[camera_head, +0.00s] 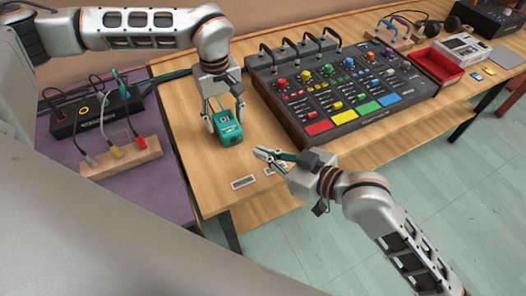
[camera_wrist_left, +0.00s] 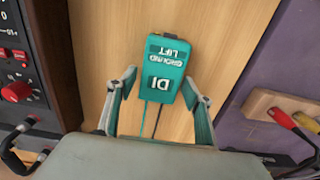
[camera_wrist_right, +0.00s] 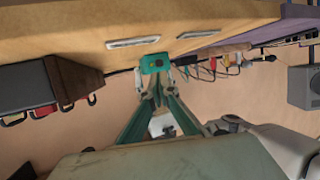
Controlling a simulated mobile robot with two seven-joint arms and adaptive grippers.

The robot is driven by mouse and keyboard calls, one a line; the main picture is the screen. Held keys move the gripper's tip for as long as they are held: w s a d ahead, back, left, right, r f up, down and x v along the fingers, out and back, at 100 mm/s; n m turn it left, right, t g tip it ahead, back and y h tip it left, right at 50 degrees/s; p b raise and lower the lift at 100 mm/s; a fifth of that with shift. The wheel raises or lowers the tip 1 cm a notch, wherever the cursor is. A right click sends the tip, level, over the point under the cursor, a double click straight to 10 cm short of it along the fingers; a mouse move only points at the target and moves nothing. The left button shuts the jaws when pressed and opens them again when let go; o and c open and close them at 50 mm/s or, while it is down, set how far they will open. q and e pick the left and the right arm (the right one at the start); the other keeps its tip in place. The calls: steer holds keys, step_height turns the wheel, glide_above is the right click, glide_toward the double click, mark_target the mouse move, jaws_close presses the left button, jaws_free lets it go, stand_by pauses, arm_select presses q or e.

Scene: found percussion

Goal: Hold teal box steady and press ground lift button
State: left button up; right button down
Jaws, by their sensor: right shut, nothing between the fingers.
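The teal box (camera_head: 228,132), marked DI and GROUND LIFT in the left wrist view (camera_wrist_left: 163,72), sits near the front edge of the wooden table. My left gripper (camera_head: 224,114) reaches down from above, with one finger on each side of the box. I cannot tell whether both fingers touch it. My right gripper (camera_head: 261,153) is shut and empty, to the right of the box and apart from it in the head view. In the right wrist view its tips point at the box's end face (camera_wrist_right: 154,63), which shows a small dark spot, perhaps the button.
A mixer-like console (camera_head: 345,98) with coloured knobs and pads stands to the right. A wooden block with cable plugs (camera_head: 120,157) and a black box (camera_head: 95,112) are on the purple surface at left. Two labelled plates (camera_head: 243,183) lie by the table's front edge.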

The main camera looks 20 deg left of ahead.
stand_by(0.3)
arm_select(q)
step_height(320, 180, up, 12)
stand_by(0.6)
